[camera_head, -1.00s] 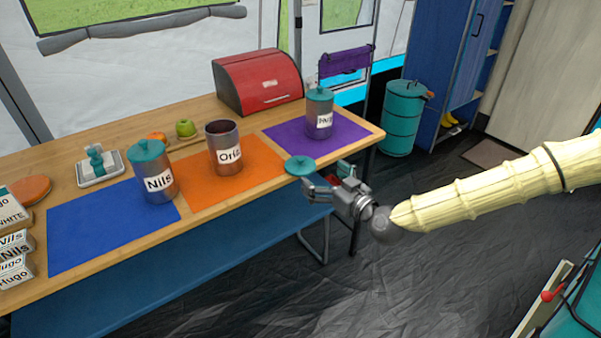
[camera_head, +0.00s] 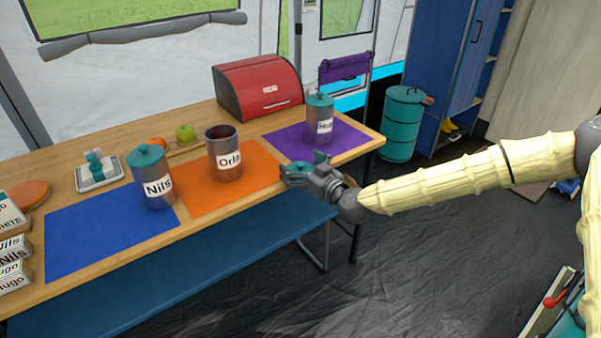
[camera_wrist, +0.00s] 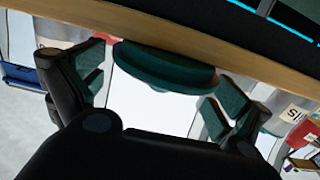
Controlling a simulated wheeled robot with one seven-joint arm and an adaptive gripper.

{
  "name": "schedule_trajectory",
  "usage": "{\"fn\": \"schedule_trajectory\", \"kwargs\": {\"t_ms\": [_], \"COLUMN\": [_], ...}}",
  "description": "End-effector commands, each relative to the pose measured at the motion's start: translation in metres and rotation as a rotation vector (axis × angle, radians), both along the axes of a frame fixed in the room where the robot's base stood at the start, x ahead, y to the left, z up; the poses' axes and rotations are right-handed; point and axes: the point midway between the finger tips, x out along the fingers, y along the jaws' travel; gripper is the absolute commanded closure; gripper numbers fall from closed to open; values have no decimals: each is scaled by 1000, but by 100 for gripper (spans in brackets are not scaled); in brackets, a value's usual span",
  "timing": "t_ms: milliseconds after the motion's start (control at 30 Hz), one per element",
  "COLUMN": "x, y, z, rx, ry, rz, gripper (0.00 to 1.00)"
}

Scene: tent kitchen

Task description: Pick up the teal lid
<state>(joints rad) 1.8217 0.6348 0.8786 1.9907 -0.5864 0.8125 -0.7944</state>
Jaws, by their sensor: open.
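The teal lid (camera_head: 299,168) lies at the table's front edge, between the orange and purple mats. In the wrist view the lid (camera_wrist: 165,68) shows as a dark teal disc between the two fingers. My gripper (camera_head: 303,166) is open at the lid, and its fingers partly hide it in the head view. In the wrist view my gripper (camera_wrist: 157,74) has one padded finger on each side of the lid. I cannot tell whether either pad touches it. The open Orla canister (camera_head: 225,160) stands on the orange mat without a lid.
The lidded Nils canister (camera_head: 158,188) stands on the blue mat (camera_head: 80,240). Another lidded canister (camera_head: 319,125) stands on the purple mat behind my gripper. A blue bench (camera_head: 200,265) runs below the table's front. A red bread box (camera_head: 258,88) stands at the back.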

Motion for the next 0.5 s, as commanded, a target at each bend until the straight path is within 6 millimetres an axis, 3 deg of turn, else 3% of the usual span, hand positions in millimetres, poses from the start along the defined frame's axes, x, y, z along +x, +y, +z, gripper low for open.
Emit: {"fn": "schedule_trajectory", "kwargs": {"t_ms": [233,400,500], "x": [1,1,1], "y": [1,1,0], "z": [0,0,-1], "rx": [0,0,-1], "ry": [0,0,1], "rz": [0,0,0], "gripper": [0,31,44]}}
